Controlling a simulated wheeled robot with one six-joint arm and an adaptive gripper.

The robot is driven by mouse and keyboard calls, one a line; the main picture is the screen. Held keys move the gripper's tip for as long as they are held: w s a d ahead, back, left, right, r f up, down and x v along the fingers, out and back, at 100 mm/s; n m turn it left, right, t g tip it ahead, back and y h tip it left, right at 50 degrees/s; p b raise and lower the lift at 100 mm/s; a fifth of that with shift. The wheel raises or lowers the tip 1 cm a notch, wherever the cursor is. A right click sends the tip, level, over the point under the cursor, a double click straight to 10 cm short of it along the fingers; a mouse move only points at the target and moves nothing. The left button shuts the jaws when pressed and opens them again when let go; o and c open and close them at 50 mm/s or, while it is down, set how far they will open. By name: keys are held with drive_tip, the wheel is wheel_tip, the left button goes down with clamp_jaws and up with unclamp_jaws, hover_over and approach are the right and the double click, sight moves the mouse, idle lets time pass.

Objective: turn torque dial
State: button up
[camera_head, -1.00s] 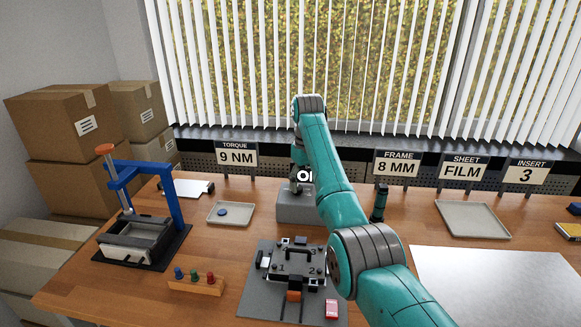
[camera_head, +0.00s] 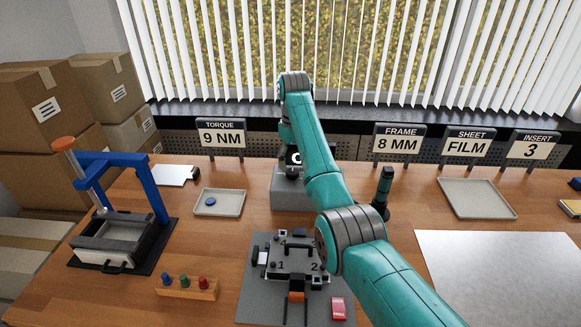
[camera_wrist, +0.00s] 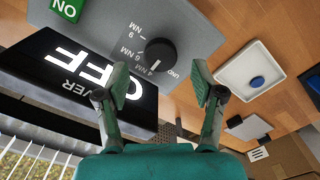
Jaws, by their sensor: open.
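The torque dial (camera_wrist: 160,54) is a round black knob with a white mark, on the grey face of a box (camera_wrist: 200,30). Labels such as 9 NM, 6 NM and 4 NM curve around it; the mark seems to point toward the lower labels, near 4 NM. My gripper (camera_wrist: 160,86) is open and empty, its fingertips either side of the dial in the wrist view and apparently short of it. A sign (camera_head: 221,138) reads TORQUE 9 NM.
A dark panel reading OFF (camera_wrist: 85,80) sits close to my left finger in the wrist view, and a green ON label (camera_wrist: 66,8) is on the box. A tray with a blue disc (camera_head: 218,204) stands left of the box. A fixture (camera_head: 292,265) lies in front.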

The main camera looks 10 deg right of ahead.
sight(293, 172)
drive_tip(key=shift+f, duration=1.75)
drive_tip(key=c, duration=1.1)
